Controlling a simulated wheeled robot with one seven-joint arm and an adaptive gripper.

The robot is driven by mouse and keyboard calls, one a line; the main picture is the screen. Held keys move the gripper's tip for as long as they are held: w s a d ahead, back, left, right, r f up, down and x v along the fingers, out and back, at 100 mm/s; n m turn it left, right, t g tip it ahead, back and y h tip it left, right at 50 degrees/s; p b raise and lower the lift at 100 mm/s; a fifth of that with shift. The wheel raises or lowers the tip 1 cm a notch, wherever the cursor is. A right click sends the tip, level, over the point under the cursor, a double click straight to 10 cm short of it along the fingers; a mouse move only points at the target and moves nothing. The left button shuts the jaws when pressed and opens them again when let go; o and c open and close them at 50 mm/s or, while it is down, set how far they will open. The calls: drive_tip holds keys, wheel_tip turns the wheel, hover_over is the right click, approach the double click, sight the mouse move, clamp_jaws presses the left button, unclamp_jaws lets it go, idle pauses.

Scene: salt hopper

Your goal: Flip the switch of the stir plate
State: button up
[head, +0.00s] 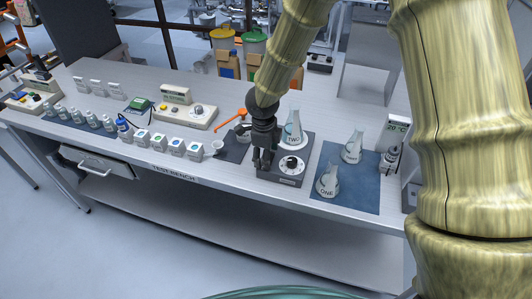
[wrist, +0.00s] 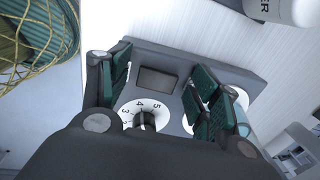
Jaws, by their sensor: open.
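The stir plate (head: 308,150) is a dark grey box near the front edge of the bench, with flask TWO (head: 292,132) standing on it. Its front has a white numbered dial (head: 291,164). In the wrist view the dial (wrist: 141,113) shows between the fingers, beside a dark rectangular part (wrist: 157,80) on the grey housing (wrist: 192,61); I cannot tell for sure whether that part is the switch. My gripper (head: 262,166) points down at the plate's left front. In the wrist view my gripper (wrist: 163,90) is open and empty, with fingers on both sides of the panel. Contact is unclear.
Right of the plate, flask ONE (head: 328,181) and another flask (head: 353,147) stand on a blue mat (head: 355,187). A small white cup (head: 216,148) and several labelled boxes stand to the left. An orange-armed item (head: 231,125) lies close behind my gripper's left.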

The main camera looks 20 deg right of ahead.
drive_tip(key=c, duration=1)
drive_tip(key=shift+r, duration=0.1)
drive_tip(key=shift+a+p, duration=0.1)
drive_tip(key=shift+p, duration=0.65)
drive_tip(key=g+p, duration=0.1)
drive_tip(key=p, duration=0.3)
drive_tip(key=shift+w+r+y, duration=0.1)
drive_tip(key=shift+y, duration=0.3)
drive_tip(key=shift+w+d+g+p, duration=0.15)
drive_tip(key=shift+g+p, duration=0.25)
drive_tip(key=shift+p, duration=0.65)
drive_tip(key=o, duration=1)
drive_tip(key=shift+d, duration=0.1)
